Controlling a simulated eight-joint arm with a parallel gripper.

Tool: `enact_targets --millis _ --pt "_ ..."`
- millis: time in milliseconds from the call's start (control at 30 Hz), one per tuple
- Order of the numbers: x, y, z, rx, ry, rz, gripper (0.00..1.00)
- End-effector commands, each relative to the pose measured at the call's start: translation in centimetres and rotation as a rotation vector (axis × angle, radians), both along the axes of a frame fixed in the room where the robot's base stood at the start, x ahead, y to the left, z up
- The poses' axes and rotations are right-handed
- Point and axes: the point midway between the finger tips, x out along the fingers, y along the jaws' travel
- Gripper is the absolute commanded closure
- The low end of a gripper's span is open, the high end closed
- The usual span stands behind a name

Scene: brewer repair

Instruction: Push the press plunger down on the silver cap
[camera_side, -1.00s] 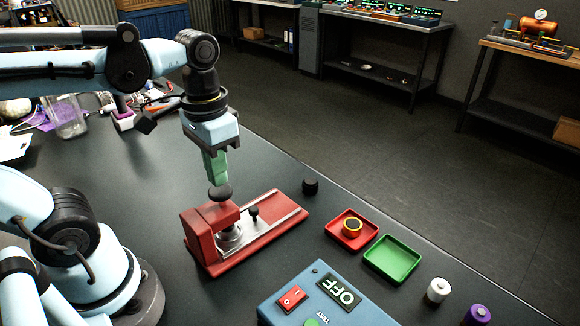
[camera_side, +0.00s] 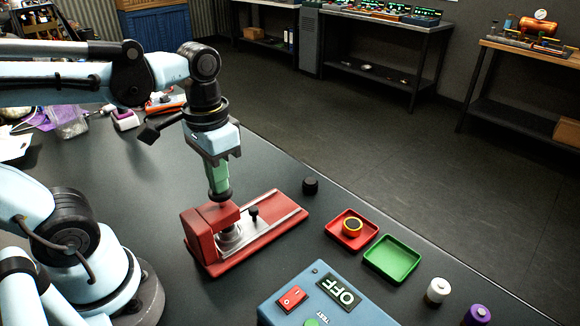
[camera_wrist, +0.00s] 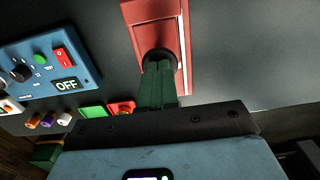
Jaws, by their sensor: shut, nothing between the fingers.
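The red press (camera_side: 203,240) stands on the bench, with its red base plate and metal rail running to the right. Its black round plunger knob (camera_side: 222,197) sits on top of the press head. My gripper (camera_side: 219,190) is shut and empty, pointing down with its green fingertips at the top of the knob, apparently touching it. In the wrist view the green fingers (camera_wrist: 158,75) meet the dark knob (camera_wrist: 158,54) and partly cover it. A silver round part (camera_side: 230,236), likely the silver cap, sits under the press head and is partly hidden by it.
A small black knob (camera_side: 254,211) stands on the rail. A black cap (camera_side: 310,186), red tray (camera_side: 337,236) with a yellow-and-black ring, and empty green tray (camera_side: 392,272) lie to the right. A blue control box (camera_side: 275,307) is in front.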

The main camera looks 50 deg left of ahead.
Motion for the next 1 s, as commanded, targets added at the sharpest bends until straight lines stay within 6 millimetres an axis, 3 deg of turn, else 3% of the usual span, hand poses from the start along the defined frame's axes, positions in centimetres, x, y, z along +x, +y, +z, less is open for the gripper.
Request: enact_targets --millis 1000 --pt "0.0 0.0 -1.1 0.000 -0.002 0.000 1.00"
